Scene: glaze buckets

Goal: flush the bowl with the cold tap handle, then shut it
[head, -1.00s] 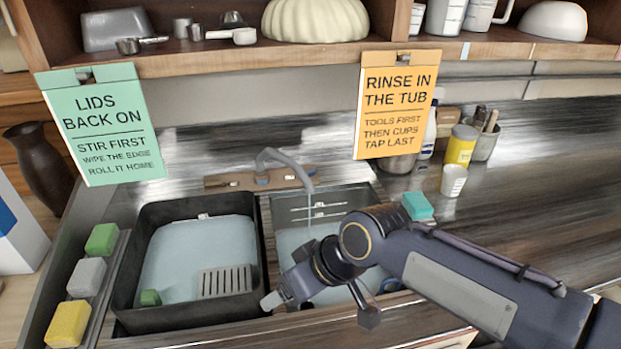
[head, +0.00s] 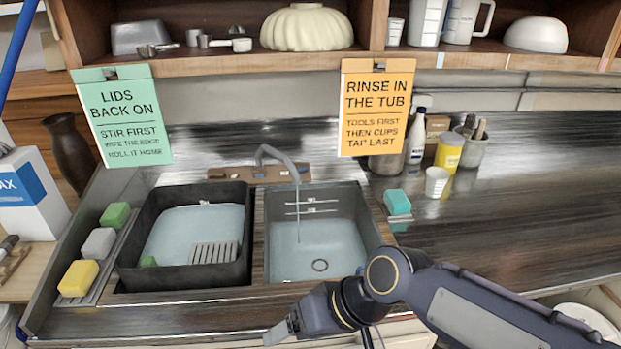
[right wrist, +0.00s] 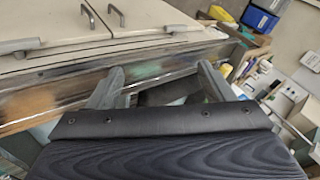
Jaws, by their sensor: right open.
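The grey tap (head: 280,155) stands behind the sink on a brown back strip (head: 245,173), its spout over the right bowl (head: 318,245). A thin stream of water (head: 299,212) falls from it. The right bowl holds pale water, with a round drain visible at its bottom. The tap handles are too small to tell apart, and I cannot tell which is cold. My right gripper (head: 280,333) is in front of the sink's near edge, low and apart from the tap. In the right wrist view it (right wrist: 160,78) is open and empty. My left gripper is not in view.
A black tub (head: 130,250) with a slotted grey piece sits left. Sponges (head: 98,242) line the left edge; a teal one (head: 397,202) lies right of the bowl. Two hanging signs (head: 376,110) flank the tap. A white cup (head: 437,182) and bottles stand back right.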

